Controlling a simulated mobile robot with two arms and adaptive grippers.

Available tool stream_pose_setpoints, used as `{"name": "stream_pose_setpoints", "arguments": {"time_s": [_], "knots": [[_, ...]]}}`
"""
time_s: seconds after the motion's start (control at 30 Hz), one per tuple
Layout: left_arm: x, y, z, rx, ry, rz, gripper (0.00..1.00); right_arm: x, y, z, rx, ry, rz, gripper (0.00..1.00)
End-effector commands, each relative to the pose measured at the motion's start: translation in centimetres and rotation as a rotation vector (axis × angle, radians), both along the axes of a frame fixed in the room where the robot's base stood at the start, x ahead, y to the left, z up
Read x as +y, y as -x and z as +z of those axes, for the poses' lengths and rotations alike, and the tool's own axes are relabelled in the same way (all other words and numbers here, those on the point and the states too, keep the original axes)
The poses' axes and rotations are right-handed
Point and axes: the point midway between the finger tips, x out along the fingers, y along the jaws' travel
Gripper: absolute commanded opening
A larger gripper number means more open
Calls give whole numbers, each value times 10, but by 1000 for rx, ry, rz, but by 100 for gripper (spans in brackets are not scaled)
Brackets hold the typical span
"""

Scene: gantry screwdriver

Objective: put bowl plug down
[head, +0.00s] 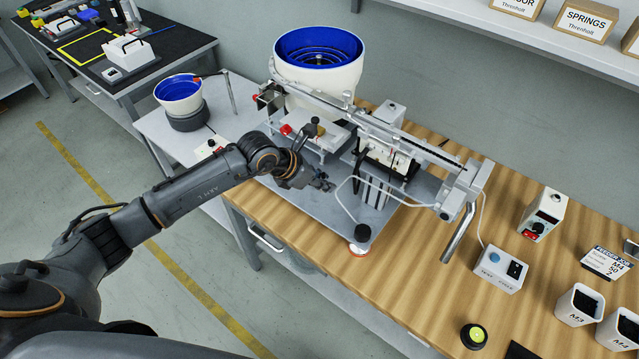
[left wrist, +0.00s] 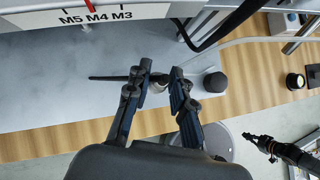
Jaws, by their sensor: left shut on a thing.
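My left gripper (head: 322,184) is low over the grey base plate of the gantry machine, near its front edge. In the left wrist view its fingers (left wrist: 157,84) are closed around a small pale thing, which I take to be the bowl plug (left wrist: 158,87). The fingers hide most of it. A thin dark rod (left wrist: 105,77) sticks out to the left behind one finger; I cannot tell whether it belongs to the plug. The big white feeder bowl (head: 337,70) with a blue inside stands behind the machine. A smaller blue-lined bowl (head: 180,92) stands on the left.
The gantry rail (head: 400,135) runs above and behind my gripper. A black knob (head: 362,233) stands on the plate's front right corner. A switch box (head: 500,269) is on the wooden bench. What looks like my right gripper (left wrist: 258,142) shows in the left wrist view.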

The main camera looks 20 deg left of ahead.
Motion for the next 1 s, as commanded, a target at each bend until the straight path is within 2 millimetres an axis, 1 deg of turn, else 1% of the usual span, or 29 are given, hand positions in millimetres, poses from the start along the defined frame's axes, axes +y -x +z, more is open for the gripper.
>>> {"name": "stream_pose_setpoints", "arguments": {"time_s": [0.1,0.37,0.47,0.6,0.87,1.0], "knots": [[6,-11,-13,-1,2,2,0,-3,0,4,0,3,1,0],[14,-21,-28,-2,1,1,0,-9,-3,6,-2,11,1,0],[13,-19,-42,2,2,2,0,-10,-3,16,-4,13,0,0],[14,-20,-56,-1,2,2,0,-11,-3,19,-4,12,-1,0],[14,-20,-58,-3,1,0,0,-10,-4,17,-5,12,-1,0],[14,-20,-63,-3,1,0,0,-10,-4,13,-5,12,-1,0]]}}
